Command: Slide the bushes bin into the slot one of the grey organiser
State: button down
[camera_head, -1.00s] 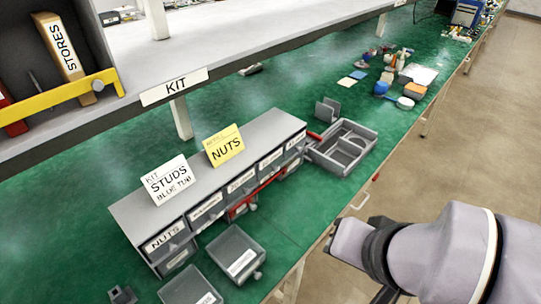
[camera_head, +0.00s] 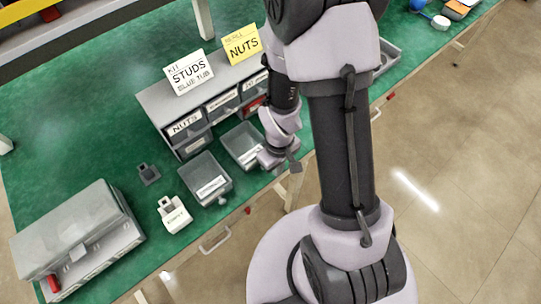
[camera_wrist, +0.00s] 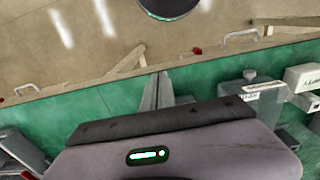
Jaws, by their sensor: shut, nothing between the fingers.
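The grey organiser (camera_head: 158,97) stands on the green bench in the head view, with labelled drawers along its front; one label reads NUTS. Two grey bins lie on the bench before it, one to the left (camera_head: 194,167) and one to the right (camera_head: 236,137). Their labels are too small to read, so I cannot tell which is the bushes bin. My gripper (camera_head: 294,167) is shut and empty, beside the right-hand bin near the bench's front edge. In the wrist view its fingers (camera_wrist: 158,82) are together, and a labelled grey bin (camera_wrist: 265,93) lies to their right.
A STUDS card (camera_head: 188,72) and a yellow NUTS card (camera_head: 242,45) stand on the organiser. A small white box (camera_head: 174,215), a dark fitting (camera_head: 149,173) and a grey case (camera_head: 70,228) lie to the left. My arm hides the organiser's right end.

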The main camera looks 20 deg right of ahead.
aim_at(246, 148)
jog(key=w+f, duration=0.1)
jog(key=f, duration=0.1)
jog(key=f+b, duration=0.1)
jog(key=w+a+f+b, duration=0.1)
jog(key=f, duration=0.1)
jog(key=shift+w+f, duration=0.3)
jog(key=shift+w, duration=0.05)
jog(key=shift+w+a, duration=0.15)
jog(key=shift+w, duration=0.4)
jog(key=shift+r, duration=0.1)
jog(key=w+a, duration=0.1)
jog(key=w, duration=0.3)
jog(key=w+a, duration=0.1)
jog(key=w, duration=0.2)
jog(key=w+a, duration=0.1)
jog(key=w, duration=0.3)
jog(key=shift+w+a, duration=0.3)
jog(key=shift+a, duration=0.1)
jog(key=shift+s, duration=0.1)
